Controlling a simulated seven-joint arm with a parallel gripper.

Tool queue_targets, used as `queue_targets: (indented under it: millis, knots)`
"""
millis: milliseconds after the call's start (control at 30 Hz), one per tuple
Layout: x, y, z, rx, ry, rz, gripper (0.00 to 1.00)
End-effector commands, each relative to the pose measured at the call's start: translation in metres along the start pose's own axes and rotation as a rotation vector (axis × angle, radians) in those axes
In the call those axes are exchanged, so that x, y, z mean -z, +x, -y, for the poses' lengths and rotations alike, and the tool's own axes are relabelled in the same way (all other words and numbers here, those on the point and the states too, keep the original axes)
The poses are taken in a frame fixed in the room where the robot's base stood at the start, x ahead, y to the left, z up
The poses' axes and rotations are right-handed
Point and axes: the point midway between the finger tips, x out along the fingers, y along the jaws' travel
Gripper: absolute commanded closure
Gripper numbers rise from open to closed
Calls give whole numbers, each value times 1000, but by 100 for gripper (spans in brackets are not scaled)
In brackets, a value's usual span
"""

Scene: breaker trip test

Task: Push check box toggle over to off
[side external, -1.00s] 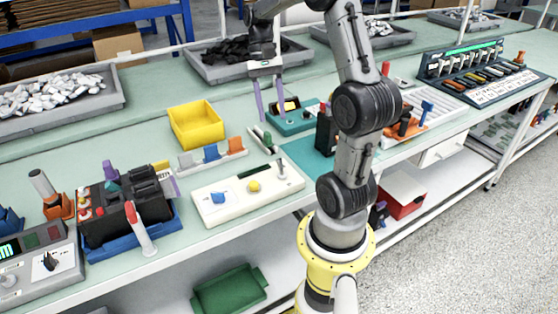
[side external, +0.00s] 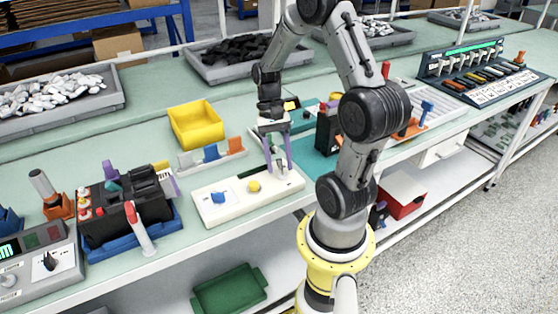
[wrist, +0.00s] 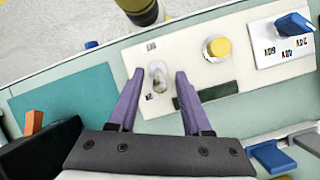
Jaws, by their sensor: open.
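The check box (side external: 232,203) is a cream-white panel near the table's front edge, with a blue rotary knob (wrist: 293,24), a yellow button (wrist: 217,47) and a dark slot (wrist: 207,94). Its metal toggle (wrist: 158,76) stands at the end nearest my arm, with small labels above and below it in the wrist view. I cannot read them surely, nor tell which way the lever leans. My gripper (wrist: 158,73) is open, with purple fingers on either side of the toggle. In the side view my gripper (side external: 279,174) is low over the panel's right end; the fingers partly hide the toggle.
A teal mat (wrist: 67,98) lies beside the box, with a black block (side external: 324,132) near it. A rack with coloured pieces (side external: 212,155) and a yellow bin (side external: 196,124) stand behind. A black battery-like unit (side external: 125,205) sits to the left.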

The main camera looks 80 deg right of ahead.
Motion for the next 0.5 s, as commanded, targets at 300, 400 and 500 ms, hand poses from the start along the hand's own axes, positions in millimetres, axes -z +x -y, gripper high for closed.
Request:
queue_targets:
  millis: [300,400,500]
  knots:
    - [0,0,0,0,0,0,66]
    - [0,0,0,0,0,0,84]
    - [0,0,0,0,0,0,100]
